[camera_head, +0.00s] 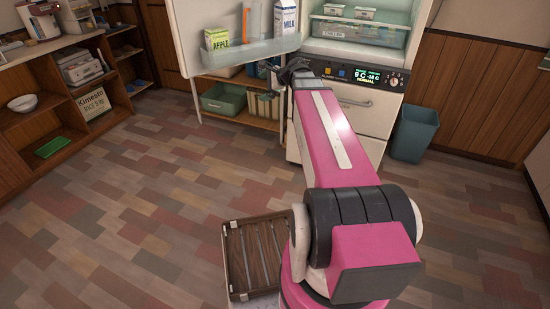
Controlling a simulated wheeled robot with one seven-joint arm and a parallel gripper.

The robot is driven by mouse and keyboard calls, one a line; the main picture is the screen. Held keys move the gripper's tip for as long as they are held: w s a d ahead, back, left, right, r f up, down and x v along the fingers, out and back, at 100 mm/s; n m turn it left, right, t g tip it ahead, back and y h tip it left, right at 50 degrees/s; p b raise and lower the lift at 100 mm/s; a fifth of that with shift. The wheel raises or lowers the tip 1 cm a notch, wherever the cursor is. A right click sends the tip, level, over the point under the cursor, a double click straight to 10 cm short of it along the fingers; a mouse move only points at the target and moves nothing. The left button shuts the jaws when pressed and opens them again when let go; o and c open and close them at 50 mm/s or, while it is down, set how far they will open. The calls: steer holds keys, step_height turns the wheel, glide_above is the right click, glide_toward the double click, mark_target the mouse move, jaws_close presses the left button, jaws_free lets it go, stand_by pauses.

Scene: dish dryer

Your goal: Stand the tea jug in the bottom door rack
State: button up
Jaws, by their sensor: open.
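The door rack (250,52) is a pale translucent bin on the inside of the open fridge door. A tall narrow container (253,18) stands in it between two cartons, pale with an orange-brown strip; it may be the tea jug, but I cannot be sure at this size. My gripper (270,69) is small and dark at the far end of my pink arm, just below and in front of the rack's right part. It is open, and I see nothing held in it. Its fingertips are hard to make out.
An apple carton (217,39) and a milk carton (285,17) stand in the rack. A green bin (222,99) is on a low shelf beneath the door. The fridge's display panel (362,75) is right of my gripper. A teal bin (414,134) stands right. The left floor is clear.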

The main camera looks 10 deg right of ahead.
steer(key=s+f+n+g+h, duration=0.7)
steer(key=s+f+n, duration=1)
steer(key=s+f, duration=0.4)
steer(key=shift+s+a+f+h, duration=0.15)
steer(key=shift+a+f+h, duration=0.15)
steer(key=shift+f+h, duration=0.6)
